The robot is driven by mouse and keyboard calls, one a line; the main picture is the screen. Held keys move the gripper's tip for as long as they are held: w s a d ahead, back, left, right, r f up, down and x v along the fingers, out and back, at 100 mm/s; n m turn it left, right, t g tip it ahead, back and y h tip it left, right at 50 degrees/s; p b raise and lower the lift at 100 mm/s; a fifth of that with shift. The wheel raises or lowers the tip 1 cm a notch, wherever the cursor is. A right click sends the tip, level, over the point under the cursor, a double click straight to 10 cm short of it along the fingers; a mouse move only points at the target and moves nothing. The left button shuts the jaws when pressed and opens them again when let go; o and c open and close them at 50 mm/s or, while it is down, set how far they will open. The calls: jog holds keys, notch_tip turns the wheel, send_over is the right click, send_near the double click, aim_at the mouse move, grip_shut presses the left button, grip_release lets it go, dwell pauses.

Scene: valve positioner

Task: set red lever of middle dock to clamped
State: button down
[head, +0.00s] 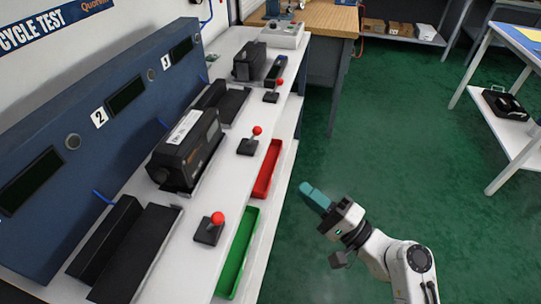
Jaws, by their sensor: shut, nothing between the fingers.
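The red lever (257,131) of the middle dock has a red ball knob on a short stem rising from a small black base. It stands on the white bench beside the black dock numbered 2, where a black boxy device (186,147) with a white label sits. I cannot tell from this view whether the lever is at clamped. My gripper (312,195) has teal fingers, shut and empty. It is over the green floor in the picture, right of the bench, below and right of the middle lever and apart from it.
Similar red levers stand at the near dock (217,219) and far dock (280,83). A red tray (267,169) and a green tray (237,252) lie along the bench's right edge. The near dock (135,255) is empty. A blue panel (75,150) stands behind the docks.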

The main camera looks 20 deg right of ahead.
jog(key=shift+w+d+r+m+t+h, duration=0.15)
jog(key=shift+d+r+m+t+h, duration=0.1)
jog(key=shift+d+m+t, duration=0.2)
jog(key=shift+w+d+r+m+t+h, duration=0.15)
jog(key=shift+d+m+t+h, duration=0.15)
jog(key=shift+d+m, duration=0.2)
jog(key=shift+a, duration=0.1)
jog(key=p, duration=0.3)
send_near(253, 137)
jog(key=w+a+r, duration=0.1)
jog(key=w+r, duration=0.2)
jog(key=w, duration=0.1)
jog(key=shift+w+r, duration=0.3)
jog(key=shift+w, duration=0.1)
jog(key=shift+a+r+y+p, duration=0.1)
jog(key=shift+r+y+p, duration=0.1)
jog(key=shift+y+p, duration=0.1)
